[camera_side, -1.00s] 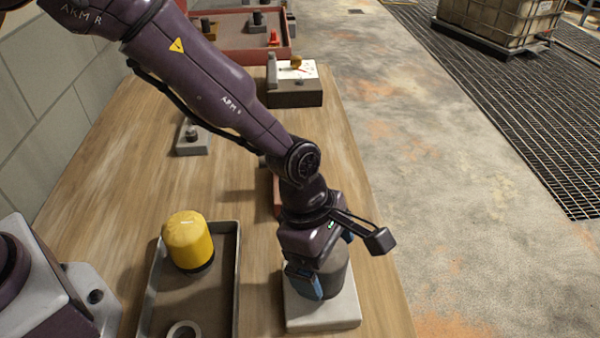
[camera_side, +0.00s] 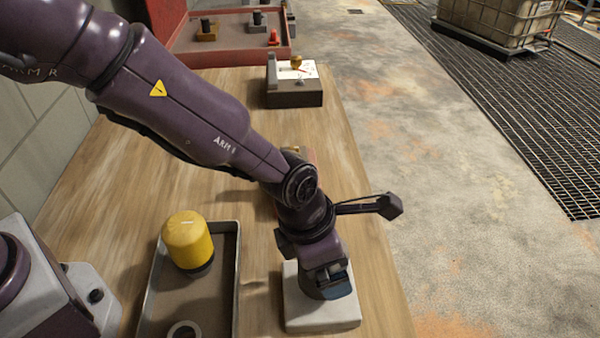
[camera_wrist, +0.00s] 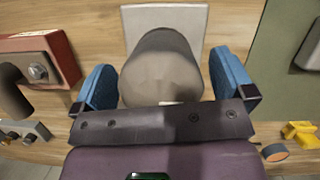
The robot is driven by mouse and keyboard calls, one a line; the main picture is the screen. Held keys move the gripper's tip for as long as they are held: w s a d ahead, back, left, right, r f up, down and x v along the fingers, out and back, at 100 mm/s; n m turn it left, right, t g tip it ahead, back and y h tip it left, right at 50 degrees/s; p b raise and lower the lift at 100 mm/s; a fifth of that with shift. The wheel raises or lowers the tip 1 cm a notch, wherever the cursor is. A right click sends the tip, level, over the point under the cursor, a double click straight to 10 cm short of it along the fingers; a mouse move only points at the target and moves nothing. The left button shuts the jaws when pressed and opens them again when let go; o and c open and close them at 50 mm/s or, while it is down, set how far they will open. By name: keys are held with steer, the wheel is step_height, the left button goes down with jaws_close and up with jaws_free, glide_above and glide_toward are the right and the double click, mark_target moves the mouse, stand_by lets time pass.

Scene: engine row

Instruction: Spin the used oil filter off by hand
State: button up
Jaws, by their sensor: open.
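The used oil filter (camera_wrist: 160,68) is a dull grey-brown cylinder standing on a pale square block (camera_side: 322,316) at the front right of the bench. The block also shows in the wrist view (camera_wrist: 190,22). My gripper (camera_side: 326,282) points down over the filter and hides most of it in the side view. In the wrist view, its blue fingers (camera_wrist: 165,84) are open on either side of the filter. The right finger looks slightly apart from it; whether the left one touches, I cannot tell. A yellow filter (camera_side: 188,240) stands upright in a grey tray (camera_side: 238,272).
A pale ring (camera_side: 184,330) lies in the tray's front end. A dark box with a white top (camera_side: 294,92) sits farther back on the bench. A red tray (camera_side: 232,52) with small parts is behind it. A red block (camera_wrist: 62,50) with a bolt shows left in the wrist view.

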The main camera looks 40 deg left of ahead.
steer(key=m+g, duration=0.1)
steer(key=m, duration=0.3)
steer(key=shift+h, duration=0.4)
steer(key=m+g, duration=0.1)
steer(key=m, duration=0.3)
steer(key=shift+m+h, duration=0.3)
steer(key=a+r+n, duration=0.2)
steer(key=r, duration=0.4)
steer(key=a+r+n, duration=0.2)
steer(key=a+r, duration=0.1)
steer(key=r, duration=0.3)
steer(key=d, duration=0.1)
steer(key=s+d+m, duration=0.2)
steer(key=d, duration=0.1)
steer(key=shift+s+f+g+y, duration=0.1)
steer(key=shift+f+g+y, duration=0.2)
steer(key=shift+g+y, duration=0.1)
steer(key=d+m+y, duration=0.1)
steer(key=m, duration=0.3)
steer(key=d+m+t+y, duration=0.1)
steer(key=m+y, duration=0.1)
steer(key=m, duration=0.2)
steer(key=d+r+m+t+y, duration=0.1)
steer(key=m, duration=0.4)
steer(key=shift+s+y, duration=0.1)
steer(key=shift+y, duration=0.3)
steer(key=shift+a+f, duration=0.15)
steer(key=shift+f, duration=0.15)
steer(key=x, duration=1.2)
